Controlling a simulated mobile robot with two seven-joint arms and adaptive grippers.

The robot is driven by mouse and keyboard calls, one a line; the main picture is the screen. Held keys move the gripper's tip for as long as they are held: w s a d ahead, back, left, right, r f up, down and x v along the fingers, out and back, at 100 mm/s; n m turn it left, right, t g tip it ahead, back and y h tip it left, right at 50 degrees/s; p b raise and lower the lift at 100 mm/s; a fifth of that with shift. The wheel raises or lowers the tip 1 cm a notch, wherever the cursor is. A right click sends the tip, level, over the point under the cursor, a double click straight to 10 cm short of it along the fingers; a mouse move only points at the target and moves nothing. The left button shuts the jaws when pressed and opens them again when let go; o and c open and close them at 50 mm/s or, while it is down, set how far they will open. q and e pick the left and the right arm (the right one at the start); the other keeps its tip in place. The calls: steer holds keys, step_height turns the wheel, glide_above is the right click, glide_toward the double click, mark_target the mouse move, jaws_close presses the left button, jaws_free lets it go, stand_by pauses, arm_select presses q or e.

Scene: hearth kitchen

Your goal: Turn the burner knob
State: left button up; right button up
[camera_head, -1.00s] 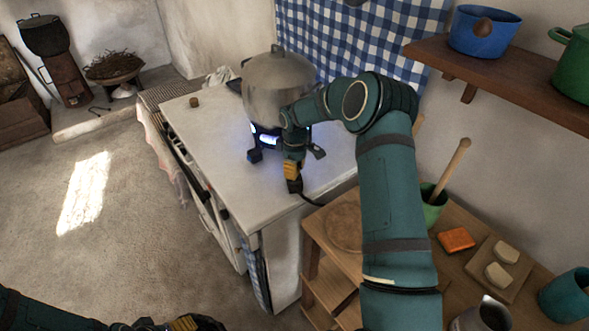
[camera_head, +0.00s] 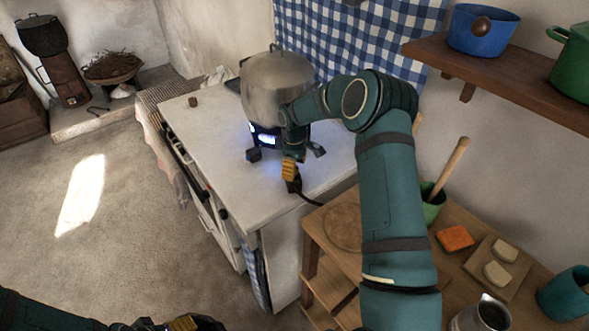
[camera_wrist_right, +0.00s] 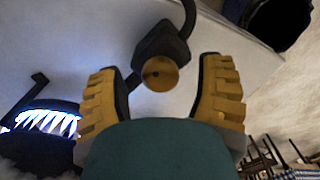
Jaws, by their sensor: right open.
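The burner knob (camera_wrist_right: 159,73) is a round brass-coloured disc on a dark block with a black hose, seen in the right wrist view. My right gripper (camera_wrist_right: 162,90) is open, with one yellow-padded finger on each side of the knob and visible gaps between. In the head view my right gripper (camera_head: 290,172) is low over the counter in front of the burner, and the knob is not clearly visible there. The burner glows blue-white in the head view (camera_head: 267,139) and in the wrist view (camera_wrist_right: 45,122). My left gripper (camera_head: 190,323) is cut off at the bottom edge.
A large lidded metal pot (camera_head: 272,88) stands on the burner, close to my right wrist. The white counter (camera_head: 215,150) is clear on its left part except for a small brown object (camera_head: 193,102). A wooden table (camera_head: 330,260) and a shelf (camera_head: 500,72) are at right.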

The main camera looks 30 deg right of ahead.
step_height(320, 180, up, 12)
steer(key=shift+f, duration=0.25)
arm_select(q)
steer(key=shift+s, duration=0.1)
arm_select(e)
steer(key=shift+s+f, duration=0.1)
steer(key=shift+s, duration=0.05)
stand_by(0.4)
